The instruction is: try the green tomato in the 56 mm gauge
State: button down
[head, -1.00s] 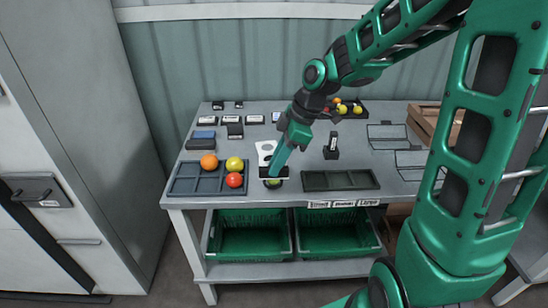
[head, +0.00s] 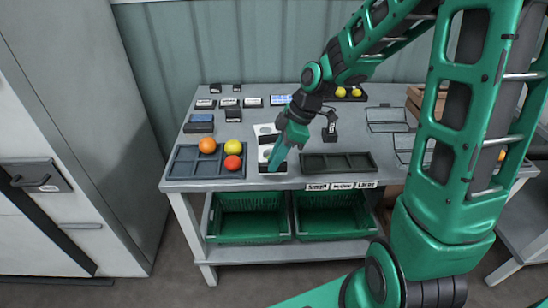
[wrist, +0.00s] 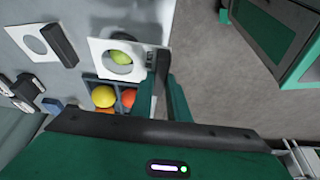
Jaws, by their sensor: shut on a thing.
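The green tomato (wrist: 120,57) shows in the wrist view inside the round hole of a white gauge plate (wrist: 99,44), with a gap visible around it. I cannot tell how deep it sits. This gauge's black handle (wrist: 155,60) lies at the fingertips of my gripper (wrist: 164,78), which is shut on it. In the head view, my gripper (head: 272,165) is low at the bench's front, by the gauge handle, and the tomato is hidden. The gauge's label is too small to read.
A second white gauge (wrist: 36,38) lies behind. A divided tray (head: 183,171) at left holds orange, yellow and red tomatoes. An empty dark tray (head: 338,162) is at right. Green crates (head: 249,228) stand below. The bench's front edge is close to my gripper.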

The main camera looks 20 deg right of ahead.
jog(key=shift+f, duration=1.6)
dwell(1.1)
dwell(0.9)
jog(key=shift+r, duration=3.9)
